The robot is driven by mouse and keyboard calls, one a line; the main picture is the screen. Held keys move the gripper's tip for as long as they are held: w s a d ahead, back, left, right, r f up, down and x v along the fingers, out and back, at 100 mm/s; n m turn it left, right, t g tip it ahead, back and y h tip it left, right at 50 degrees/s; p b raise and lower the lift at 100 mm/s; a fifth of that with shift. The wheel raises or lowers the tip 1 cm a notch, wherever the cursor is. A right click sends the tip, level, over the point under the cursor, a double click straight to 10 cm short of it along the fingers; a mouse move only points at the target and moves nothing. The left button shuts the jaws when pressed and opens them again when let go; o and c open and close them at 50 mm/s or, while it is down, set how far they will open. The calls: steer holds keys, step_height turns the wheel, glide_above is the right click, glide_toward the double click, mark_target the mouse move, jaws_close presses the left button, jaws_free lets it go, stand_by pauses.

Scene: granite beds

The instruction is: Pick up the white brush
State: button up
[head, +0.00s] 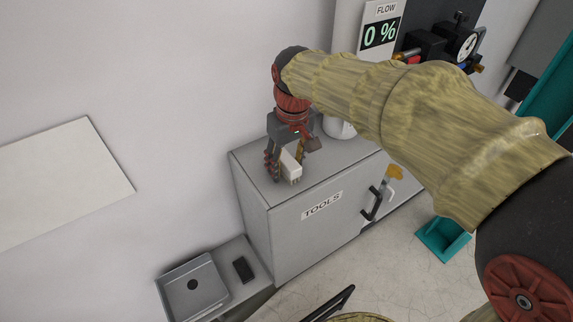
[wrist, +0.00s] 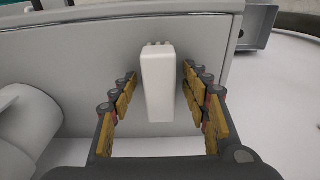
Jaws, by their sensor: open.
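The white brush (head: 291,166) is on top of the grey tools cabinet (head: 247,174), near its front left part. In the wrist view the white brush (wrist: 158,84) is a pale block with small bristle tips at its far end. My gripper (head: 284,170) points down over the cabinet top, with its fingers on either side of the brush. In the wrist view my gripper (wrist: 160,90) is open, with a gap between the brush and the fingers on each side. Whether the brush touches the cabinet top is hard to tell.
A white rounded object (head: 339,127) stands behind my gripper on the cabinet. A grey sink (head: 193,288) and a small dark item (head: 243,269) are at the lower left. The cabinet's black handle (head: 372,203) sticks out in front. A gauge (head: 467,47) is on the wall.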

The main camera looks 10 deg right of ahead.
steer(key=shift+c, duration=0.8)
jaws_close()
